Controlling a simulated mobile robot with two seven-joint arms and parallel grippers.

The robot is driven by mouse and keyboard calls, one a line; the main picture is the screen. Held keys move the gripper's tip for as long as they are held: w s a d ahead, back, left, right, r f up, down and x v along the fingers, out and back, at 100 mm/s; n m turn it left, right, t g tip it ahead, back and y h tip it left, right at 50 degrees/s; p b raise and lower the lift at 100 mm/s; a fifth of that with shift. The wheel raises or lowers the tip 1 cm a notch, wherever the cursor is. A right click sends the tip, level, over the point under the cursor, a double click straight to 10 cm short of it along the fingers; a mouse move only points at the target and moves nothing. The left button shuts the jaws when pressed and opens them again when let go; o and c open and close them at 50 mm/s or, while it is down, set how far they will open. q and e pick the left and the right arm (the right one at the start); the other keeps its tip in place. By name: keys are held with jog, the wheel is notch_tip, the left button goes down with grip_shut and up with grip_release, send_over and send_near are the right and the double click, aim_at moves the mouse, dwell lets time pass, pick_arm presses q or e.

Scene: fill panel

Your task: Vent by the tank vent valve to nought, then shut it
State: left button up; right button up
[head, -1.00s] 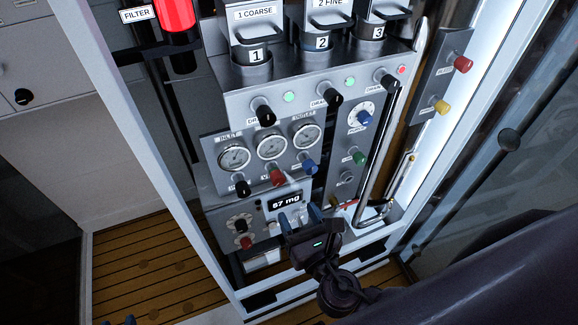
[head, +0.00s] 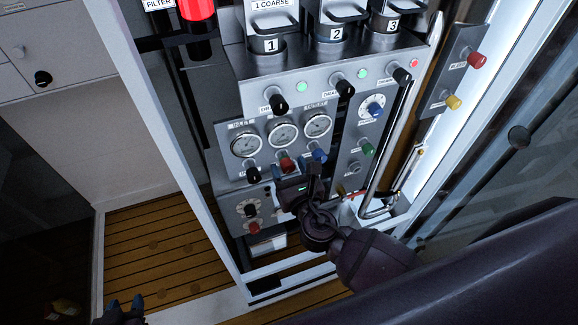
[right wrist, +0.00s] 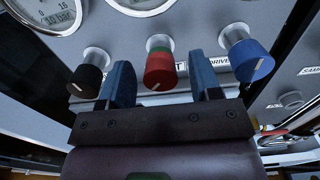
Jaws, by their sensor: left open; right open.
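The panel has a red knob (head: 287,164) below the middle gauge; its label is hidden by my gripper, so I cannot read that it is the tank vent valve. In the right wrist view the red knob (right wrist: 160,70) has a green patch on top and a pale pointer line. My right gripper (right wrist: 162,82) is open, its blue fingers on either side of this knob, with gaps visible. In the head view, my right gripper (head: 296,172) covers the panel just below it. My left gripper (head: 125,303) is open and empty, low at the left over the floor.
A black knob (right wrist: 86,80) and a blue knob (right wrist: 251,60) flank the red one closely. Several gauges (head: 283,134) sit above; their needles are too small to read. A bent metal pipe (head: 387,160) stands right of the panel.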

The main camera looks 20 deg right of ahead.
jog(key=shift+w, duration=0.1)
jog(key=shift+c, duration=0.5)
jog(key=c, duration=0.8)
jog(key=shift+c, duration=0.2)
